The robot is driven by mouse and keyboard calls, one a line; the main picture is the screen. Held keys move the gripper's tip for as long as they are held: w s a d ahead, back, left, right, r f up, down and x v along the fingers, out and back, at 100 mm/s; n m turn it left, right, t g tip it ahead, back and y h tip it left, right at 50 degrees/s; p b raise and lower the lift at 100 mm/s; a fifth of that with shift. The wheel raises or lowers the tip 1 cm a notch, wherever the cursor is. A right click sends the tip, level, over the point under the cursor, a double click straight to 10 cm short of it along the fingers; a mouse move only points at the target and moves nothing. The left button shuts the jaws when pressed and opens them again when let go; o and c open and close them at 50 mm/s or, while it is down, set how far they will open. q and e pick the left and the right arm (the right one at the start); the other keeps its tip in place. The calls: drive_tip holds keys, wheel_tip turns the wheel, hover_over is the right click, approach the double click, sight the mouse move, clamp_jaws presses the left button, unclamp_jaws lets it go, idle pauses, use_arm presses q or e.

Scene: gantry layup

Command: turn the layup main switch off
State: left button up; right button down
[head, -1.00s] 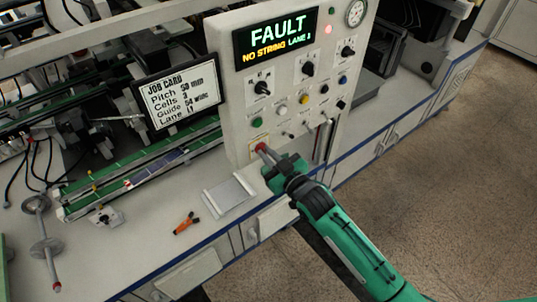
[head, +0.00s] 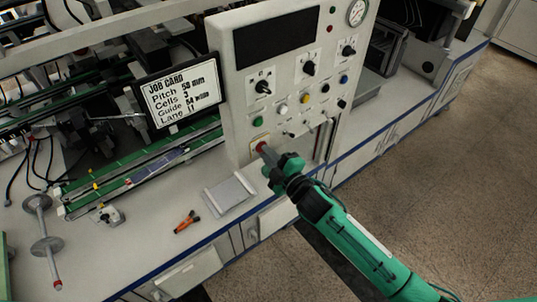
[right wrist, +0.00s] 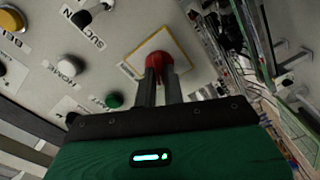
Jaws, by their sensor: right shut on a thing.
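The main switch is a red knob (head: 262,146) on a yellow-edged plate at the lower left of the white control panel (head: 240,105). It also shows in the right wrist view (right wrist: 158,62). My right gripper (head: 267,153) is shut on the red knob, with its fingers on either side of it in the right wrist view (right wrist: 160,78). The fingers and wrist partly hide the knob in the head view. The panel's display (head: 277,37) is dark and blank. My left gripper is not in view.
A job card screen (head: 180,95) stands left of the panel. Below it lie a grey tray (head: 230,195) and an orange-handled tool (head: 186,222) on the bench. Several knobs and buttons, including a green button (head: 258,121), sit close above the switch.

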drive_tip(key=n, duration=0.5)
drive_tip(key=shift+f, duration=0.15)
drive_tip(key=shift+n, duration=0.3)
idle(0.3)
drive_tip(key=c, duration=1.5)
unclamp_jaws()
drive_tip(key=shift+s, duration=0.1)
drive_tip(key=b+v, duration=0.4)
drive_tip(key=v, duration=0.9)
drive_tip(key=shift+s+d, duration=0.25)
